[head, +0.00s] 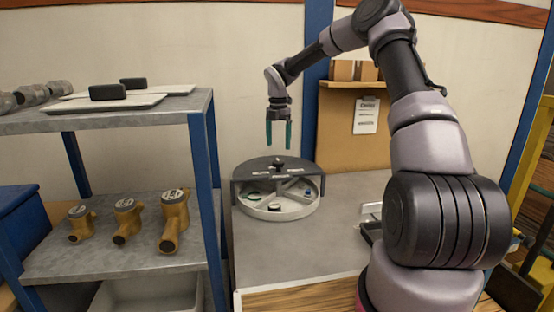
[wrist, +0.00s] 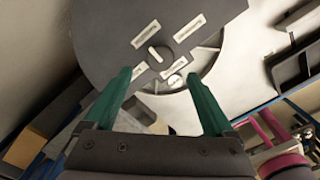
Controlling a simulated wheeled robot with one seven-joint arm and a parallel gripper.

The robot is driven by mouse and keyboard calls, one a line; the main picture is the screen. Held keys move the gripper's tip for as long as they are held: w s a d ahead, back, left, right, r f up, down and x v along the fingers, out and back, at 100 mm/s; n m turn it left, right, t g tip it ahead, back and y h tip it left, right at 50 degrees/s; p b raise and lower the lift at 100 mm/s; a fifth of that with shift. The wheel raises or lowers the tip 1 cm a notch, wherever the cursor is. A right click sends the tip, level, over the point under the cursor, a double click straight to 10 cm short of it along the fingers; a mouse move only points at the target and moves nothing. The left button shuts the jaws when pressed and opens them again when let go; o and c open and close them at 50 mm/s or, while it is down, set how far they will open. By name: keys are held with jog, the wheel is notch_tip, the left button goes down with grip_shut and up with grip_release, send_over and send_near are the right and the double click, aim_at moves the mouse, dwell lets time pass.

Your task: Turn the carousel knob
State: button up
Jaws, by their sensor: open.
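The carousel (head: 262,212) is a round pale tray with compartments on the grey bench, partly under a dark raised cover (head: 247,170). The dark carousel knob (head: 278,164) stands up at the middle of the cover. In the wrist view the knob (wrist: 160,54) is a dark round cap with a pale bar, a little beyond my fingertips, with pale labels around it. My gripper (head: 278,146) points straight down above the knob, with a small gap between them. Its two green fingers are apart and empty, and they also show in the wrist view (wrist: 159,76).
A grey shelf rack (head: 120,112) with blue posts stands left of the carousel. It carries several brass meters (head: 173,222) below and white trays (head: 110,102) above. A blue post (head: 317,60) and a cork board (head: 340,150) are behind. The bench right of the carousel is mostly clear.

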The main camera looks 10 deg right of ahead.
aim_at(279, 161)
notch_tip(279, 161, down, 7)
jog(key=shift+f, duration=0.1)
dwell(0.3)
jog(key=c, duration=1.4)
